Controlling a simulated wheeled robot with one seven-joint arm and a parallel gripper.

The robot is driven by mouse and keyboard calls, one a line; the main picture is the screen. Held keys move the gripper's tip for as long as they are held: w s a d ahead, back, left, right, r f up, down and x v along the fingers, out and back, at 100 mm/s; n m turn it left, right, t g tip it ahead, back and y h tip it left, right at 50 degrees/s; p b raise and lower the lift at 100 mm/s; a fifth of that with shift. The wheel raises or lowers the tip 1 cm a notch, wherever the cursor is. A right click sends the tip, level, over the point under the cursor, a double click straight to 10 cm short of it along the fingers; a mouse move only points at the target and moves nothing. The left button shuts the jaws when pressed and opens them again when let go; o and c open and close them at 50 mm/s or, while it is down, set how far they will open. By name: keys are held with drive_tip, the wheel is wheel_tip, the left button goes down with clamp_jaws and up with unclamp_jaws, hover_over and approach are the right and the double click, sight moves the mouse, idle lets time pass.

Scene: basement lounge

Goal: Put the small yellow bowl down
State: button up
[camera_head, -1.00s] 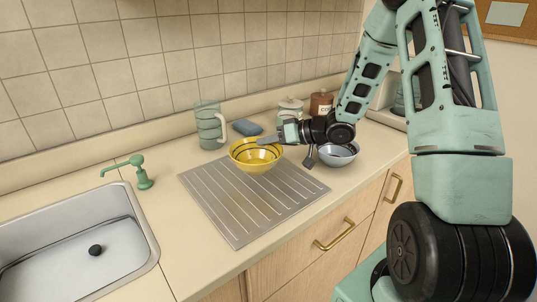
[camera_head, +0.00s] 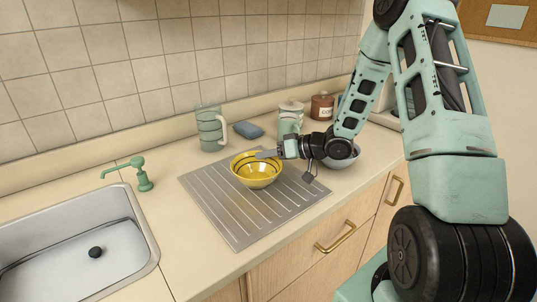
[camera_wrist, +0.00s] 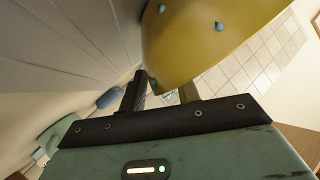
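The small yellow bowl (camera_head: 257,176) is upright over the ribbed metal drainboard (camera_head: 230,215), low and close to it. I cannot tell whether it touches. My gripper (camera_head: 268,154) reaches in from the right, its fingers at the bowl's rim. In the wrist view the bowl's yellow outside (camera_wrist: 195,45) and small blue feet show beyond the fingers. One dark finger shows outside the wall and the other is partly hidden by the bowl. My gripper (camera_wrist: 162,92) looks shut on the bowl's wall.
A grey bowl (camera_head: 341,157) stands just right, partly behind my wrist. A glass mug (camera_head: 210,130), blue sponge (camera_head: 248,130), lidded jar (camera_head: 290,118) and brown canister (camera_head: 322,106) stand behind. The sink (camera_head: 75,245) and green tap (camera_head: 140,175) are left. The drainboard's front is clear.

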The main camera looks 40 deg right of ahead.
drive_tip(key=shift+r, duration=0.1)
drive_tip(key=shift+s+d+r, duration=0.1)
drive_tip(key=shift+r, duration=0.05)
drive_tip(key=v, duration=1.2)
drive_tip(key=w+a+n+g+h, duration=0.1)
drive_tip(key=w+a+h, duration=0.15)
drive_tip(key=a, duration=0.25)
drive_tip(key=w+a+n+g+h, duration=0.1)
drive_tip(key=w+a, duration=0.3)
drive_tip(key=a, duration=0.2)
drive_tip(key=s+a+r+n+g+h, duration=0.1)
drive_tip(key=s+a+g+h, duration=0.15)
drive_tip(key=a, duration=0.55)
drive_tip(key=s+a+n+g, duration=0.1)
drive_tip(key=s+a+g, duration=0.1)
drive_tip(key=s+a, duration=0.3)
drive_tip(key=s+a+n+g, duration=0.1)
drive_tip(key=s+a, duration=0.3)
drive_tip(key=s, duration=0.8)
drive_tip(key=s+a+r+n+g+h, duration=0.1)
drive_tip(key=s+a+g, duration=0.2)
drive_tip(key=s, duration=0.6)
drive_tip(key=a, duration=0.2)
drive_tip(key=shift+a+n+g, duration=0.3)
drive_tip(key=shift+n+g, duration=0.05)
drive_tip(key=shift+n, duration=0.05)
